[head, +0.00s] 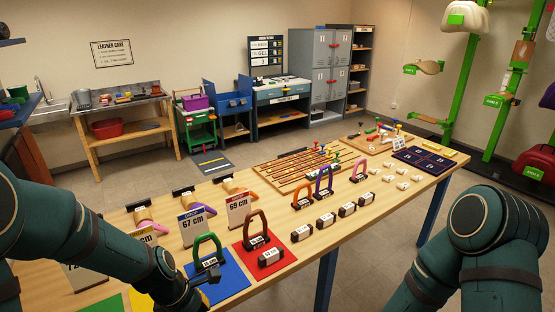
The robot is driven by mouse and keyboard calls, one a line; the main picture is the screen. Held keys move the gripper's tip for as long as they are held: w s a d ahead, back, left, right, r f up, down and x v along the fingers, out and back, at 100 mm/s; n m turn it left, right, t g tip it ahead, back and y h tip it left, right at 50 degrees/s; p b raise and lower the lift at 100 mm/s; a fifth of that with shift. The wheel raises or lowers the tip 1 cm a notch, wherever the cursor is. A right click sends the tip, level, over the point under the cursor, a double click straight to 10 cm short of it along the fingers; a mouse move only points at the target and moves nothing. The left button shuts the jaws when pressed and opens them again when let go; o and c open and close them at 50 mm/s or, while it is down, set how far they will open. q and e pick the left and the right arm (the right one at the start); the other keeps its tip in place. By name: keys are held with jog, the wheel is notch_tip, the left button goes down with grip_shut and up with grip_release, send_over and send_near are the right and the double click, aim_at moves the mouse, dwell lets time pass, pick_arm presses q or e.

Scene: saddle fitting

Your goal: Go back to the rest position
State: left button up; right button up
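My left arm comes in from the left over the table (330,232). My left gripper (208,277) is small and dark at its end, low over the blue mat (232,284), in front of a green arch-shaped piece (208,240). Whether it touches that piece, and whether its fingers are open or shut, I cannot tell. My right arm shows at the lower right, beside the table's right side. Its gripper is out of the picture.
A red mat (285,258) holds a dark arch piece (256,232) and a labelled block (271,256). Number cards (240,209) stand behind. Orange (303,192), purple and pink arches, several blocks, a slatted rack (300,170) and a dark tray (423,158) lie farther back. Floor right of the table is clear.

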pick_arm(q)
jog(key=s+d+f+m+b, duration=0.2)
jog(key=f+m, duration=0.4)
jog(key=f, duration=0.1)
jog(key=s+d+f+m+b, duration=0.2)
jog(key=f+m, duration=0.4)
jog(key=f, duration=0.2)
jog(key=s+d+f+m+t+b, duration=0.1)
jog(key=s+d+f+m+b, duration=0.1)
jog(key=f+m, duration=0.4)
notch_tip(320, 180, down, 2)
jog(key=shift+s+d+f+m+b, duration=0.2)
jog(key=shift+s+d+m+b, duration=0.15)
jog(key=shift+b, duration=0.25)
pick_arm(e)
notch_tip(320, 180, down, 9)
jog(key=shift+a, duration=0.3)
